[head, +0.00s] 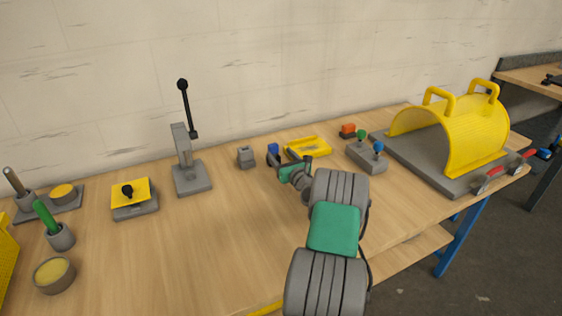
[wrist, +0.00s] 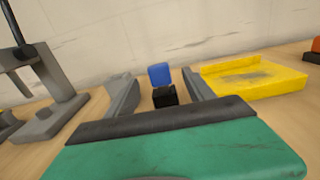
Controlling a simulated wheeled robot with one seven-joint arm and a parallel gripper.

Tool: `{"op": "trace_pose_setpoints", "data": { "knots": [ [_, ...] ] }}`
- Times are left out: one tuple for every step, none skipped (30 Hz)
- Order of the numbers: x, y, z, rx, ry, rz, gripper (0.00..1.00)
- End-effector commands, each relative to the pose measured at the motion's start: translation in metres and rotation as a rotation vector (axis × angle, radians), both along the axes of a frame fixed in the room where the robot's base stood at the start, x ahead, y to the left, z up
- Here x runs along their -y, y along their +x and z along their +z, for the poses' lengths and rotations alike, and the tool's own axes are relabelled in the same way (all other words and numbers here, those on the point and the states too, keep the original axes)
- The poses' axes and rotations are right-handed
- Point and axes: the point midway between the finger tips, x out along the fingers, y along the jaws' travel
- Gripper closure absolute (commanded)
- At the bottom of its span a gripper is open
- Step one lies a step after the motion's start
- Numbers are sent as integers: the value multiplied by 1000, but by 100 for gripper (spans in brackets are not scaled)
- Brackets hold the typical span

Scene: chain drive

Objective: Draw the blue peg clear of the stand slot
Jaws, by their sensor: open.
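The blue peg (wrist: 159,74) shows as a small blue block directly above a black block (wrist: 164,96) in the wrist view. In the head view the blue peg (head: 272,148) shows just behind my gripper (head: 282,157). My gripper is open, and in the wrist view the peg appears between its two grey fingers, beyond the green palm. I cannot tell whether either finger touches it. A small grey block with a dark top opening (head: 245,157) stands just left of the gripper in the head view. The peg's lower part and its slot are not clear.
A yellow tray (head: 308,147) lies close to the right of my gripper. A grey lever press (head: 190,176) stands to the left. A control box with coloured knobs (head: 367,156) and a yellow guard (head: 458,130) are farther right.

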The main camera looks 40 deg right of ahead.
Motion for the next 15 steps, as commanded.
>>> {"op": "trace_pose_setpoints", "data": {
  "knots": [
    [0,9,1,-2,-2,3,38],
    [1,14,0,-2,-3,5,38],
    [4,22,1,-2,-4,4,38],
    [5,27,0,-3,-3,5,38],
    [7,33,0,-3,-3,5,38],
    [9,40,0,-2,-5,5,38],
    [11,45,0,-2,-5,3,38],
    [12,49,0,-3,-4,4,38],
    [14,54,0,-4,-4,4,38],
    [15,57,0,-6,-5,3,38],
    [15,60,0,-5,-5,4,38],
    [17,62,0,-5,-4,3,38],
    [17,64,0,-5,-3,2,38],
    [18,65,0,-5,-4,1,38],
    [18,65,0,-5,-4,1,38]
  ]
}}
